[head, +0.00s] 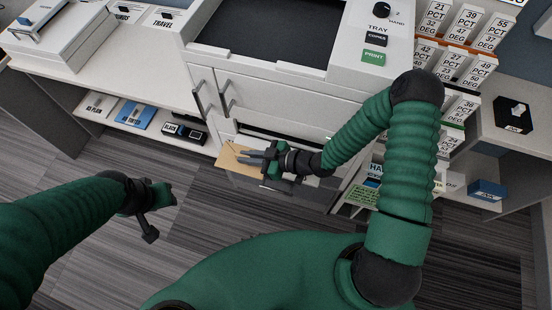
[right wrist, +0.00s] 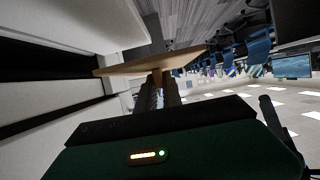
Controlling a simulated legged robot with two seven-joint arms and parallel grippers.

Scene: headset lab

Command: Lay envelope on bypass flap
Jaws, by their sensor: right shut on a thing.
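A tan envelope (head: 233,156) is at the front of the white copier (head: 265,108), below its cabinet doors. My right gripper (head: 262,157) is shut on the envelope's right part. In the right wrist view the envelope (right wrist: 150,64) shows nearly edge-on between the fingertips (right wrist: 161,80), beside the white copier front. A pale, see-through-looking panel (head: 243,181), perhaps the bypass flap, shows below the envelope, partly hidden by my gripper. I cannot tell whether the envelope touches it. My left gripper (head: 150,212) hangs over the floor at left, away from the envelope; its jaw opening is unclear.
A dark slot (head: 281,134) opens in the copier front above my right gripper. A green PRINT button (head: 374,56) is on top. A low shelf (head: 133,124) with labelled items is at left; card racks (head: 455,60) stand at right. The floor in front is clear.

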